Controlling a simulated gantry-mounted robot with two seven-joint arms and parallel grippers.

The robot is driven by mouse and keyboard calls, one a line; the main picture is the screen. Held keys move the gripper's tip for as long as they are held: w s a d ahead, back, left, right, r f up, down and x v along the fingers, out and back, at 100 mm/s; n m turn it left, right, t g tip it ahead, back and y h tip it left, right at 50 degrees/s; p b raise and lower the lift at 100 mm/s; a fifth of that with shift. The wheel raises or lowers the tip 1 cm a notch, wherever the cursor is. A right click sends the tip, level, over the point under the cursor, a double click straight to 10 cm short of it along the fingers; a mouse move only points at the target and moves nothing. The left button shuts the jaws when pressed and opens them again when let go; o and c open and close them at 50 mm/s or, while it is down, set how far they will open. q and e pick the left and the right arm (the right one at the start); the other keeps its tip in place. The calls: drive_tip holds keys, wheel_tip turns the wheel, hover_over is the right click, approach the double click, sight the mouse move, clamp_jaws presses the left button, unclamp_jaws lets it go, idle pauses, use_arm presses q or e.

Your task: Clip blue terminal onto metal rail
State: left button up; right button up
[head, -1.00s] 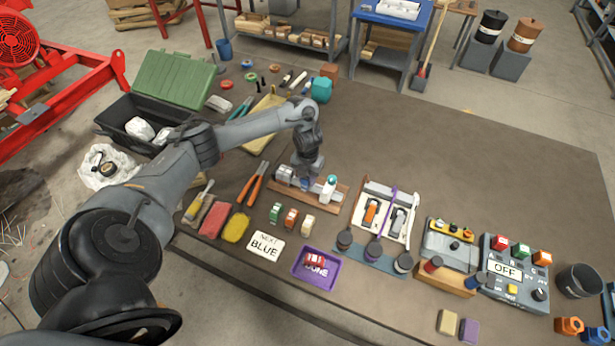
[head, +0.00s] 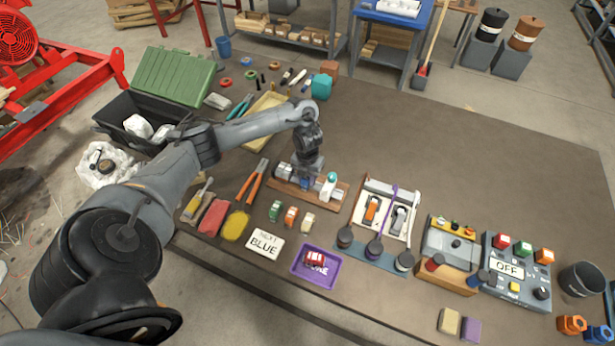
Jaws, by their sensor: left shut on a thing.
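My left gripper (head: 307,178) points down over the metal rail on its wooden board (head: 334,200). It is shut on the blue terminal (head: 307,184), of which only a small blue patch shows below the fingers. The terminal is at the rail, between grey blocks (head: 284,173) on the left and a white piece with a teal top (head: 328,184) on the right. I cannot tell whether it is clipped on. My right gripper is not in view.
Green (head: 275,210), orange (head: 291,215) and white (head: 308,221) terminals stand in front of the board. A card reading NEXT BLUE (head: 264,246) and a purple DONE tray (head: 303,277) holding a red terminal lie nearer. Orange-handled pliers (head: 254,182) lie to the left.

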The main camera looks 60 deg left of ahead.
use_arm(q)
drive_tip(key=shift+f, duration=0.1)
idle(0.3)
drive_tip(key=o, duration=1.1)
